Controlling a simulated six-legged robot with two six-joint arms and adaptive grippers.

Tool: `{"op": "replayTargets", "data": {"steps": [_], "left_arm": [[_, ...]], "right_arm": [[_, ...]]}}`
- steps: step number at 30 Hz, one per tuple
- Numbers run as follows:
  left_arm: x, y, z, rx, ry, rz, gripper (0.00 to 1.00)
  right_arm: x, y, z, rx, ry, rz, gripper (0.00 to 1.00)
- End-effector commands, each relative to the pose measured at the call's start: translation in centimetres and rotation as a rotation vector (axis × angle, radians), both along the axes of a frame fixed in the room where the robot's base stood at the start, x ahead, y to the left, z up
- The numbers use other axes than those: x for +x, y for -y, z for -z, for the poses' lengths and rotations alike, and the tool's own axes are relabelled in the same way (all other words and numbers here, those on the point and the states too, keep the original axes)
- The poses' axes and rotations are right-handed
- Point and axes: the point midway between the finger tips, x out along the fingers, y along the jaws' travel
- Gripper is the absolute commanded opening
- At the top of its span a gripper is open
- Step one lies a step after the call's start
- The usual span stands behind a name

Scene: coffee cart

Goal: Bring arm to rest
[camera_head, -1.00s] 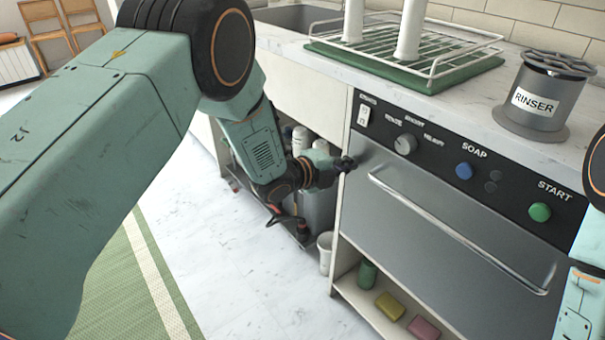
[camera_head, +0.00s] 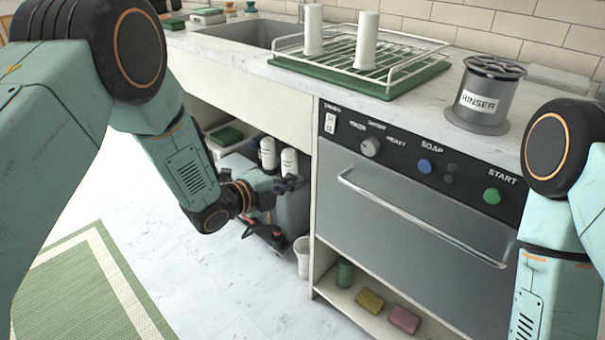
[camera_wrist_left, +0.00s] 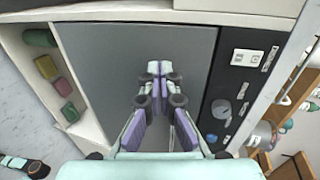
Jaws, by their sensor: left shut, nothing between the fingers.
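My left gripper (camera_head: 290,184) is in front of the open shelf space, just left of the washer's left edge. Its two fingers are together and empty. In the left wrist view the closed fingers (camera_wrist_left: 160,76) point toward the grey washer door. The washer (camera_head: 395,205) is shut, its bar handle (camera_head: 420,220) running across the door. My right arm (camera_head: 562,220) shows at the right edge, hanging down. Its gripper is outside the frame.
A rack (camera_head: 365,52) with white cups and a rinser (camera_head: 483,95) stand on the counter. Below are bottles (camera_head: 289,162), a white cup (camera_head: 301,257), a yellow sponge (camera_head: 370,301) and a pink sponge (camera_head: 404,320). The floor (camera_head: 190,270) before the cabinets is clear.

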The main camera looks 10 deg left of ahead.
Motion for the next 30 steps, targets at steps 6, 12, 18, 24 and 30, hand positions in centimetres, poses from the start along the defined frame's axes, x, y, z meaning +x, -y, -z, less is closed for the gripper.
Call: {"op": "replayTargets", "data": {"steps": [6,12,18,24,30], "left_arm": [[-2.5,-2.0,-1.2,0.0,0.0,-0.002,0.0],[-3.4,-2.5,-1.4,0.0,0.001,-0.001,0.0],[-3.5,-2.7,-1.1,-0.064,-0.058,-0.031,0.0],[-5.4,-4.8,2.2,-0.329,-0.39,-0.296,0.0],[-12.5,-7.7,8.2,-0.615,-0.803,-0.729,0.0]], "right_arm": [[0.0,0.0,-1.3,0.0,0.0,0.0,0.0],[0.0,0.0,-1.5,0.0,0.0,0.0,0.0],[0.0,0.0,-1.4,0.0,0.0,0.0,0.0],[0.0,0.0,-1.5,0.0,0.0,0.0,0.0],[0.0,0.0,-2.0,0.0,0.0,0.0,0.0]]}}
